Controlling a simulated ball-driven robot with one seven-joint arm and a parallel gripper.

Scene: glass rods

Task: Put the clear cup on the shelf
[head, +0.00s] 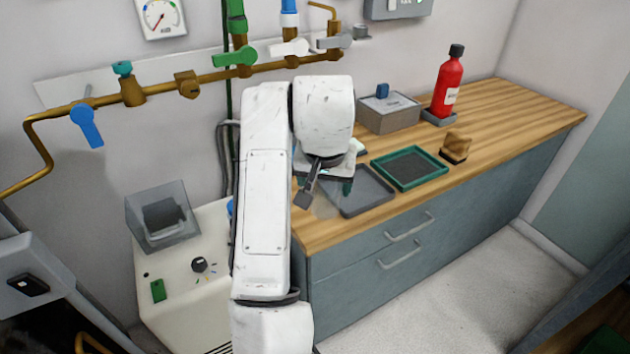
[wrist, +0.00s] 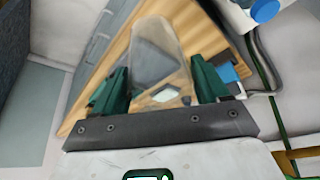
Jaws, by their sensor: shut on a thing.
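The clear cup (wrist: 156,52) is between the two green fingers of my gripper (wrist: 160,82) in the wrist view. My gripper is shut on it, and the wooden worktop shows through its see-through wall. In the head view my gripper (head: 328,182) is over the left end of the worktop, mostly hidden behind my arm. The cup is too faint there to make out clearly. I cannot tell how high it is above the worktop. No shelf can be clearly made out in either view.
On the wooden worktop (head: 500,140) are a grey tray (head: 362,195), a green-rimmed tray (head: 432,179), a brown block (head: 456,147), a grey box (head: 390,115) and a red bottle (head: 447,88). Brass pipes with valves (head: 132,90) run along the wall. A white machine (head: 190,260) stands left.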

